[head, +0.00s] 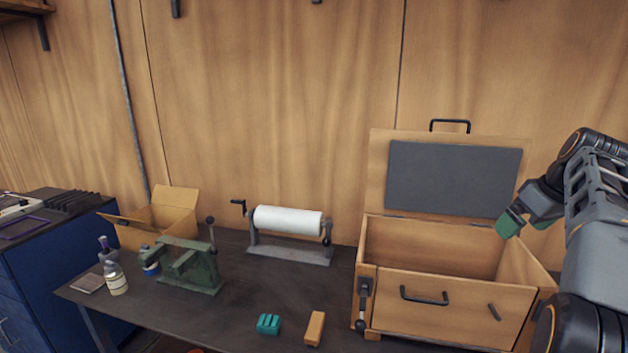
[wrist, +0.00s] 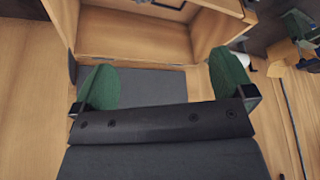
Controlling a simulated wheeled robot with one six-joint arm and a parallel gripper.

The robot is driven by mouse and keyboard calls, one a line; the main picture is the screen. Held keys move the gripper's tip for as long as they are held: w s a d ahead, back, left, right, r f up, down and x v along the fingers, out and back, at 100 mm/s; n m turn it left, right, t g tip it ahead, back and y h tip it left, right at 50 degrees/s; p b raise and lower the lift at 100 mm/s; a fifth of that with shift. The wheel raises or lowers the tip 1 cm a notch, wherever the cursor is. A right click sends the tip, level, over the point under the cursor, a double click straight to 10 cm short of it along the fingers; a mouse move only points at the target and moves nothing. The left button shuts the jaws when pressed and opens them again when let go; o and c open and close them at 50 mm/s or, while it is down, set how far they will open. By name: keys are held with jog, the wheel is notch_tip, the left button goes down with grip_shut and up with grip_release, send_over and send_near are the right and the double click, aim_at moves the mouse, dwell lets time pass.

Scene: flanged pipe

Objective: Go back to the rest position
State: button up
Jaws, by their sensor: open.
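My gripper (head: 524,218) is at the right of the head view, in front of the raised lid of the wooden chest (head: 455,305) and above its right side. In the wrist view my gripper (wrist: 165,84) has its two green finger pads wide apart with nothing between them. Behind the pads, the wrist view shows the lid's grey panel (wrist: 155,85) and the chest's wooden inside (wrist: 150,20). No flanged pipe can be made out in either view.
The dark bench (head: 235,315) holds a green vise (head: 190,265), a white roll on a stand (head: 288,220), an open cardboard box (head: 165,215), small bottles (head: 116,280), a teal block (head: 268,324) and an orange block (head: 315,328). A wooden wall stands behind.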

notch_tip(320, 180, down, 10)
jog(key=a+m+h, duration=0.1)
jog(key=a+m, duration=0.2)
jog(key=m, duration=0.3)
jog(key=s+a+f+n, duration=0.1)
jog(key=s+a+f, duration=0.3)
jog(key=s+a, duration=0.3)
jog(key=s+a+f+n, duration=0.1)
jog(key=s+a+f, duration=0.4)
jog(key=a, duration=1.1)
jog(key=s, duration=0.3)
jog(key=shift+s+a+n, duration=0.15)
jog(key=shift+s+n, duration=0.1)
jog(key=shift+n, duration=0.15)
